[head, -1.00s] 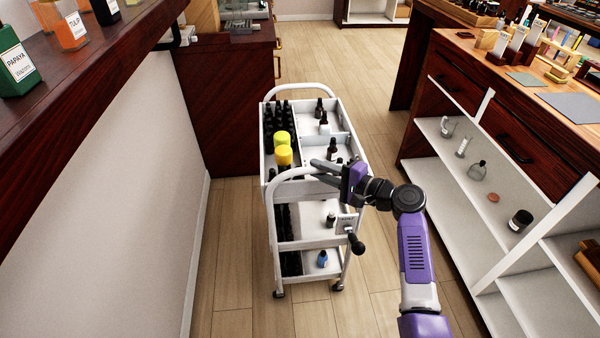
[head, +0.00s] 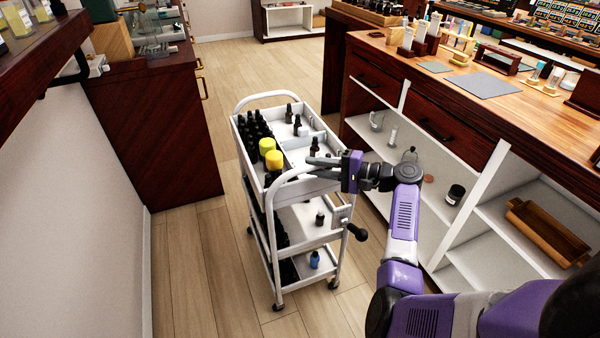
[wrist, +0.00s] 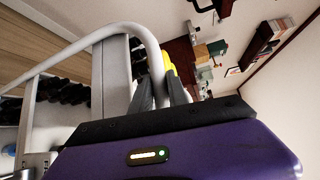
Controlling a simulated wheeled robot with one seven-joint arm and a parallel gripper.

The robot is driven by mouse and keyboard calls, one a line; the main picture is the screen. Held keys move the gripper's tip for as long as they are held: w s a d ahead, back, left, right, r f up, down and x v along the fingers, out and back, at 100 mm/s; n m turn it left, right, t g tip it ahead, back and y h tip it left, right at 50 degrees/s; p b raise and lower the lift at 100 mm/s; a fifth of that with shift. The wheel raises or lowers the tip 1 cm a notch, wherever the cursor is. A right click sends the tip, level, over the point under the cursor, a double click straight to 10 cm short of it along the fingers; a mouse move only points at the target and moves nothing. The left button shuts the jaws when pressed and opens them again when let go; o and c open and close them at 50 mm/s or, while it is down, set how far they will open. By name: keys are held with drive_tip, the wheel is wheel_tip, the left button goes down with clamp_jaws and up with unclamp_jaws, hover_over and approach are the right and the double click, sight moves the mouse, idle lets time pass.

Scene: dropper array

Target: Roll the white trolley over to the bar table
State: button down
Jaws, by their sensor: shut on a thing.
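The white trolley (head: 300,236) stands upright on the wooden floor in the middle of the head view. In the wrist view the white handle tube (wrist: 148,45) runs down between the dark fingers (wrist: 160,94). I cannot tell for sure which piece of furniture is the bar table.
A wood-topped counter (head: 455,88) with open white shelves stands close at the right of the trolley. A dark red cabinet (head: 160,130) stands at the left back, and a raised dark shelf (head: 40,45) at the left. Bare floor (head: 225,75) lies beyond the trolley.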

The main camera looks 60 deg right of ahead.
drive_tip(key=s+d+b, duration=0.7)
drive_tip(key=s+d, duration=0.1)
drive_tip(key=d, duration=0.4)
drive_tip(key=s+d+b, duration=0.7)
drive_tip(key=s+d, duration=0.2)
drive_tip(key=d, duration=0.2)
drive_tip(key=shift+d+b, duration=0.35)
idle(0.3)
drive_tip(key=c, duration=1.3)
unclamp_jaws()
drive_tip(key=shift+s, duration=0.15)
drive_tip(key=v, duration=0.7)
drive_tip(key=shift+s, duration=0.3)
